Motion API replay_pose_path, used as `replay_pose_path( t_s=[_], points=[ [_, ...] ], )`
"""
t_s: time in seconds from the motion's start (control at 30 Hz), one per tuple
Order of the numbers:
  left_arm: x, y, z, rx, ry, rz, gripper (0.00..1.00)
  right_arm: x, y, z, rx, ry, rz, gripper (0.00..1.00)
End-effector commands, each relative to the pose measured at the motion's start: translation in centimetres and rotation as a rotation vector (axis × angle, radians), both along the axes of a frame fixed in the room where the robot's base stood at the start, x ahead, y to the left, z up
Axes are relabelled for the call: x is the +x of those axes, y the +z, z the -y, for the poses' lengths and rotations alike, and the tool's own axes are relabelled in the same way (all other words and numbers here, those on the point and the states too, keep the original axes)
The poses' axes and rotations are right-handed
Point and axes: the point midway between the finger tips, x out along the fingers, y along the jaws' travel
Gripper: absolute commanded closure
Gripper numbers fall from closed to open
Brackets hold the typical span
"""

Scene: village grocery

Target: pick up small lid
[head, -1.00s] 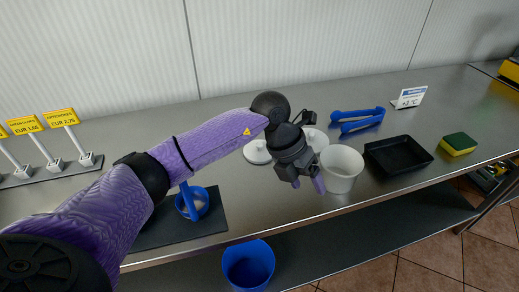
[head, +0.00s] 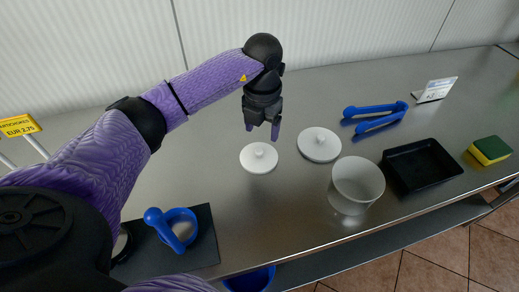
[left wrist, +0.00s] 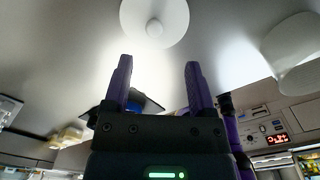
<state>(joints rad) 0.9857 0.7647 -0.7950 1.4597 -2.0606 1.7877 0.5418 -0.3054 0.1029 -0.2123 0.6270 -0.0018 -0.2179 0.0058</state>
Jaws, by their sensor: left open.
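Two round white lids with knobs lie flat on the steel counter. The small lid (head: 258,158) is on the left, and the slightly larger lid (head: 319,145) is to its right. My left gripper (head: 263,126) is open and empty, pointing down just above and behind the small lid, apart from it. In the left wrist view the open fingers (left wrist: 157,64) have nothing between them. A white lid with its knob (left wrist: 154,12) shows beyond them at the top edge, partly cut off. My right gripper is not in view.
A white cup (head: 355,187) stands right of the lids near the front edge. Beyond it are a black tray (head: 421,166), blue tongs (head: 375,116) and a sponge (head: 489,150). A blue-handled item (head: 173,229) sits on a dark mat (head: 204,247) at front left.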

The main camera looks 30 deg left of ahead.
Motion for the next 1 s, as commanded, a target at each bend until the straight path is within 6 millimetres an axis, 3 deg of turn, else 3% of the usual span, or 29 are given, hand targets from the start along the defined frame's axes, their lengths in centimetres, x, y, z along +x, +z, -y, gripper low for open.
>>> replay_pose_path(
  t_s=[0.03, 0.33, 0.57, 0.9, 1.0],
  points=[
    [0.0, -1.4, 0.0, 0.001, 0.001, -0.004, 0.28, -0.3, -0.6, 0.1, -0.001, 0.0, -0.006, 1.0],
    [0.0, -6.7, -0.8, 0.0, -0.001, -0.004, 0.28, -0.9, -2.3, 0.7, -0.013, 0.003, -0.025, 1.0],
    [0.0, -7.2, -0.8, 0.0, -0.002, 0.0, 0.28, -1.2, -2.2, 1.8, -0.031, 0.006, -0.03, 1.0],
    [0.0, -7.2, -0.8, 0.0, -0.002, 0.0, 0.98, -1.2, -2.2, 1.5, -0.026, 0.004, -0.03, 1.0],
    [0.0, -7.2, -0.8, 0.0, -0.002, 0.0, 1.0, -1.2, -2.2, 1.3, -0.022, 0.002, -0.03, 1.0]
  ],
)
